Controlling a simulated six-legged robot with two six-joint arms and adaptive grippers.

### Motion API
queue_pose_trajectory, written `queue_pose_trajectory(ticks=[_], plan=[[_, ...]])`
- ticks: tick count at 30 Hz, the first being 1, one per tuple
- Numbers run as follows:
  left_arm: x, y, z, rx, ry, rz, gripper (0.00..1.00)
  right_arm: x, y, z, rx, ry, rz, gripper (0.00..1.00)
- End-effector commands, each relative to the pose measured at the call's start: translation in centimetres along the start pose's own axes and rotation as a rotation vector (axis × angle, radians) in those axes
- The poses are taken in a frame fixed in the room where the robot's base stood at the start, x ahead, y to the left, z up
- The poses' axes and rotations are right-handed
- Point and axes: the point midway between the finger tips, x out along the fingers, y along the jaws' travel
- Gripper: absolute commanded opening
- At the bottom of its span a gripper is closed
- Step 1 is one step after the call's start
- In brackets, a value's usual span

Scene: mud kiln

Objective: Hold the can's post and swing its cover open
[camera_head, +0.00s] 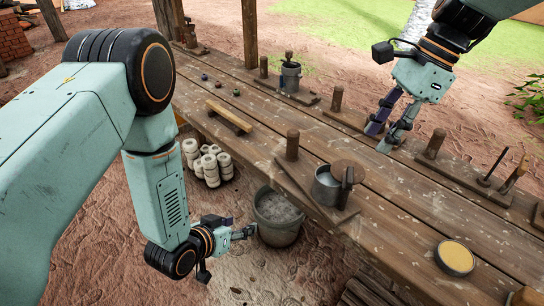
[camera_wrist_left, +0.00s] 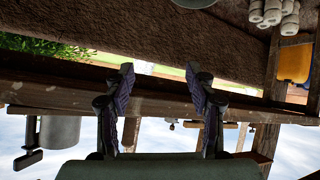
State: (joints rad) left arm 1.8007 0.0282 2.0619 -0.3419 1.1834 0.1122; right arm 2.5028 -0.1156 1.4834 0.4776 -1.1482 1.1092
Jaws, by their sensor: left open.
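A grey metal can (camera_head: 326,190) stands on a wooden base near the table's front edge. A round brown cover (camera_head: 348,172) sits at its right side, by a dark upright post (camera_head: 346,190); the can's mouth looks at least partly uncovered. A grey can also shows upside down in the left wrist view (camera_wrist_left: 60,131). My left gripper (camera_head: 244,231) is low in front of the table, left of the can and apart from it. Its fingers are spread and empty in the left wrist view (camera_wrist_left: 160,72). My right gripper (camera_head: 379,137) points down over the table's back half, fingers apart, nothing between them.
A bucket (camera_head: 279,220) stands on the ground beside my left gripper. Wooden pegs, a second can (camera_head: 290,77) and a wooden bar (camera_head: 229,116) are on the table. A yellow-topped round tin (camera_head: 455,257) sits at the right. White rolls (camera_head: 207,165) lie below the table.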

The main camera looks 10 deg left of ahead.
Motion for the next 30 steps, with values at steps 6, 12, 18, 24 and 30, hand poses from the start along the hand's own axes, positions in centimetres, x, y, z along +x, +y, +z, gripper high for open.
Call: queue_pose_trajectory(ticks=[6,12,18,24,30], plan=[[2.7,2.5,-10.4,0.073,0.33,0.16,0.56,0.0,-0.1,-0.1,0.0,0.0,0.0,0.38],[3.3,4.8,-16.2,0.216,0.533,0.289,0.56,0.0,-0.1,-0.1,0.0,0.0,0.0,0.38],[3.6,5.6,-17.8,0.301,0.596,0.329,0.56,0.0,-0.1,-0.1,0.0,0.0,0.0,0.38],[5.3,6.6,-18.9,0.308,0.598,0.332,0.56,0.0,-0.1,-0.1,0.0,0.0,0.0,0.38],[7.7,7.8,-20.4,0.305,0.597,0.332,0.56,0.0,-0.1,-0.1,0.0,0.0,0.0,0.38]])
